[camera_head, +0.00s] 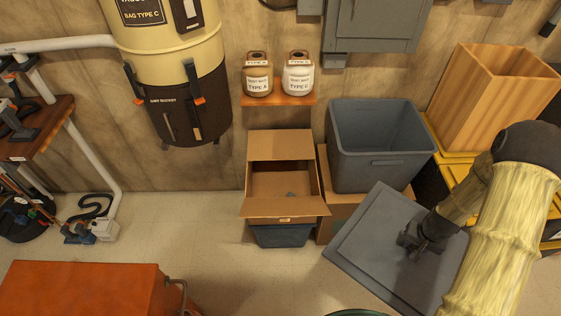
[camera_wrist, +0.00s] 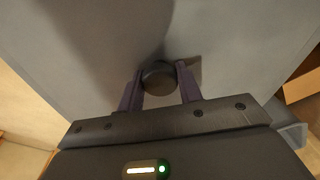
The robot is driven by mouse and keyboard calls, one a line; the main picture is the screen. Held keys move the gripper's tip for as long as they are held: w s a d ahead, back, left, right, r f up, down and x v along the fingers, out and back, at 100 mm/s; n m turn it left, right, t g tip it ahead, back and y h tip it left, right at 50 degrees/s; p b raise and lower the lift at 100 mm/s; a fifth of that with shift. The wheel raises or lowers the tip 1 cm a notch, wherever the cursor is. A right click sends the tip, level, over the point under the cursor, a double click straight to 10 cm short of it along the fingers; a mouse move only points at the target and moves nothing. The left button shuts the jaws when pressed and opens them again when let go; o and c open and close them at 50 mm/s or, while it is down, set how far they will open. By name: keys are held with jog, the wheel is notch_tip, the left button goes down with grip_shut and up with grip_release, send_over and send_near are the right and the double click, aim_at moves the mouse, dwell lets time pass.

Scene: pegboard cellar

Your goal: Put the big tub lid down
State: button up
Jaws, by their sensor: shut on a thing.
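The big tub lid (camera_head: 375,245) is a flat grey square panel at the lower right of the head view. My gripper (camera_head: 412,240) is shut on the dark round knob in the lid's middle. In the wrist view the knob (camera_wrist: 158,78) sits between the two fingers of my gripper (camera_wrist: 160,88), and the lid (camera_wrist: 90,50) fills most of the picture. The lid appears held in the air, in front of the tub. The big grey tub (camera_head: 380,165) stands open behind it. The lid hides part of the floor.
An open cardboard box (camera_head: 284,207) stands left of the tub, on a dark blue bin (camera_head: 280,236). A tall wooden bin (camera_head: 490,95) is at the right on yellow-lidded crates. An orange chest (camera_head: 80,288) is at lower left. Floor (camera_head: 200,235) between is clear.

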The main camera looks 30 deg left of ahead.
aim_at(415, 246)
notch_tip(415, 246, up, 10)
jog(key=p, duration=0.8)
jog(key=shift+r+p, duration=0.15)
jog(key=shift+p, duration=0.15)
jog(key=shift+a, duration=0.1)
